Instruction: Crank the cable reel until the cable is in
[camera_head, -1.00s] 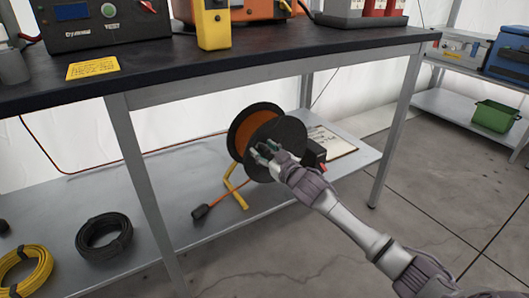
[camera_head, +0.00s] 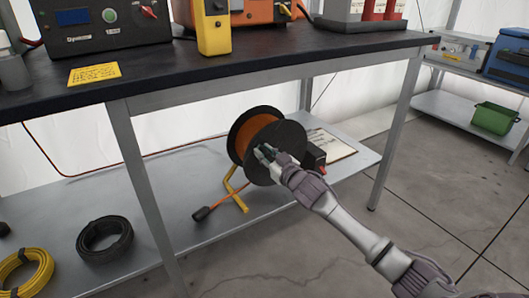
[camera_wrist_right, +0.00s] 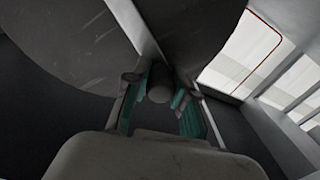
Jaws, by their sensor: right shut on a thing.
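The cable reel (camera_head: 289,137) stands on the lower shelf, with dark round flanges and orange cable (camera_head: 259,122) wound between them. Its yellow stand (camera_head: 236,196) shows below. A loose orange end runs out to a black plug (camera_head: 201,214) lying near the shelf's front edge. My right gripper (camera_head: 264,154) is at the front flange, shut on the crank handle. In the right wrist view the dark round handle (camera_wrist_right: 159,85) sits between the teal-padded fingers (camera_wrist_right: 158,105), with the flange (camera_wrist_right: 65,45) close behind. My left gripper is not in view.
The bench top (camera_head: 300,52) overhangs the reel, with a front leg (camera_head: 146,190) to the left. A black cable coil (camera_head: 105,239) and a yellow coil (camera_head: 25,270) lie left on the shelf. A clipboard (camera_head: 330,143) lies behind the reel. Floor in front is clear.

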